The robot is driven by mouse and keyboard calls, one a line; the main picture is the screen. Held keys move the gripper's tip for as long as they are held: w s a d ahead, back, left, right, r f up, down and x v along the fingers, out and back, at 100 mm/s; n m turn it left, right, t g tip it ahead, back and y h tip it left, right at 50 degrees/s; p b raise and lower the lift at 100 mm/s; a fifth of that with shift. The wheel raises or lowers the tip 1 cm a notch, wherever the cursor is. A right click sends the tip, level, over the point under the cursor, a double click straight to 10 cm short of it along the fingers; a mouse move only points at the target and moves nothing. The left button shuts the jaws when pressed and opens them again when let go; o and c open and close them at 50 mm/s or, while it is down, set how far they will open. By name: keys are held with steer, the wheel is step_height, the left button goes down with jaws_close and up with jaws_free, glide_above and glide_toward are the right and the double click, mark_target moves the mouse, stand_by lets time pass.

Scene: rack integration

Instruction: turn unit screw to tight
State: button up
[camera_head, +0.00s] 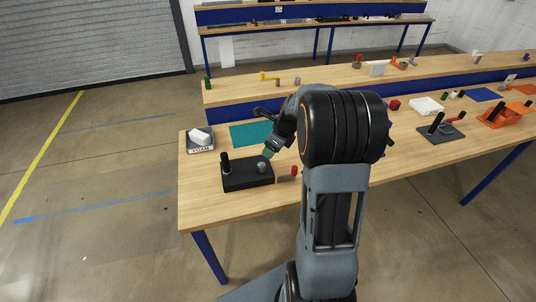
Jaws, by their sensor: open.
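A black block (238,181) stands on the near left part of the wooden bench. A dark upright post (225,163) rises from its left end. A small grey round piece (262,168) sits on its right part; it may be the unit screw, but it is too small to be sure. My gripper (267,154) points down just above and slightly right of this grey piece. It is open, with a small gap seeming to lie between them. My own arm hides the bench to the right, and the fingertips are hard to make out.
A red piece (294,171) stands right of the block. A teal mat (250,134) lies behind it. A grey tray labelled FOAM (201,147) with white pieces is at the back left. The bench front left (205,205) is clear.

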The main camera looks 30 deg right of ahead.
steer(key=shift+v, duration=0.85)
